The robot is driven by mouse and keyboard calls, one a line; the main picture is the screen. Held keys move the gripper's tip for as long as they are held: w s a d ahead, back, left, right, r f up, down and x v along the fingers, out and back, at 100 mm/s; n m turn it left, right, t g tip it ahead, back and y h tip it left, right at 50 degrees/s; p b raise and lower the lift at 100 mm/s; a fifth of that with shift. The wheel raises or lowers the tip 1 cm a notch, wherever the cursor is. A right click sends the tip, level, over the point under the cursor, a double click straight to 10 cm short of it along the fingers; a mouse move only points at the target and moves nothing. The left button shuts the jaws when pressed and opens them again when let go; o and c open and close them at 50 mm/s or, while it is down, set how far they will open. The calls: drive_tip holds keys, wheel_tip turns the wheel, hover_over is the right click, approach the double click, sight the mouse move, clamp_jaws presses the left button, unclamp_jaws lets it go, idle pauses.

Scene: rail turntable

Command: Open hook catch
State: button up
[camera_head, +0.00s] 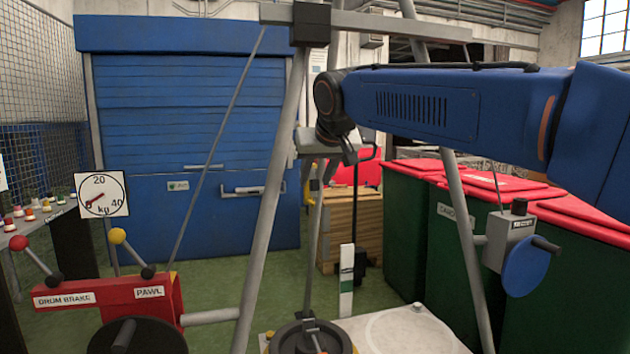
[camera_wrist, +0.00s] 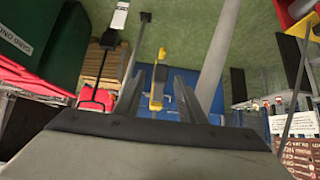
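A small yellow fitting (camera_head: 313,186), which looks like the hook with its catch, shows just below my gripper at the top of a long grey rod (camera_head: 312,245). In the wrist view, a yellow piece (camera_wrist: 158,76) shows between the two dark fingers of my gripper (camera_wrist: 158,88). The fingers stand apart, and I see no contact with the yellow piece. In the head view, my gripper (camera_head: 328,158) points down and partly hides the fitting. I cannot tell whether the catch is open or shut.
A winch box with a blue disc (camera_head: 524,265) sits on the right leg. A red lever unit (camera_head: 115,300) stands at lower left, green bins (camera_head: 405,235) at right, a wooden crate (camera_head: 350,225) behind.

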drive_tip(key=shift+x, duration=0.8)
clamp_jaws()
